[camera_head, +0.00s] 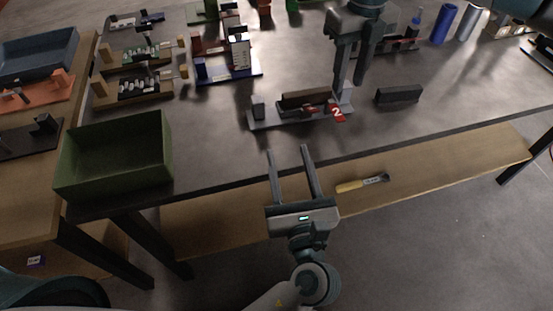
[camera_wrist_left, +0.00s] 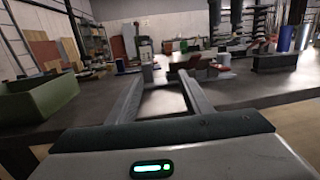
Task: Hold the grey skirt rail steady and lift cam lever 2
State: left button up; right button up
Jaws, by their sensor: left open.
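The grey skirt rail (camera_head: 268,121) appears to be the long grey fixture near the table's front edge, with a small upright at its left end and a dark brown bar on top. A red tag marked 2 (camera_head: 338,112) is at its right end; cam lever 2 itself is hard to make out there. My left gripper (camera_head: 288,150) is open and empty, in front of the fixture and apart from it; its fingers also show in the left wrist view (camera_wrist_left: 160,82). My right gripper (camera_head: 352,82) points down above the fixture's right end, its fingers apart; contact cannot be told.
A dark grey block (camera_head: 398,94) lies right of the fixture. A green bin (camera_head: 112,160) stands at the table's left. A blue-based fixture (camera_head: 228,75) and others stand behind. A yellow-handled tool (camera_head: 350,186) lies on the lower shelf. The table between bin and fixture is clear.

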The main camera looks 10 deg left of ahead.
aim_at(259, 106)
pick_arm(q)
jog(key=shift+a+f+n+g+y, duration=0.2)
jog(key=shift+a+g+y, duration=0.15)
jog(key=shift+a, duration=0.35)
jog(key=shift+a+f+n+g+y, duration=0.15)
jog(key=shift+a+n+g+y, duration=0.15)
jog(key=shift+a, duration=0.35)
jog(key=shift+w, duration=0.15)
jog(key=x, duration=1.7)
jog(key=shift+w+f, duration=0.1)
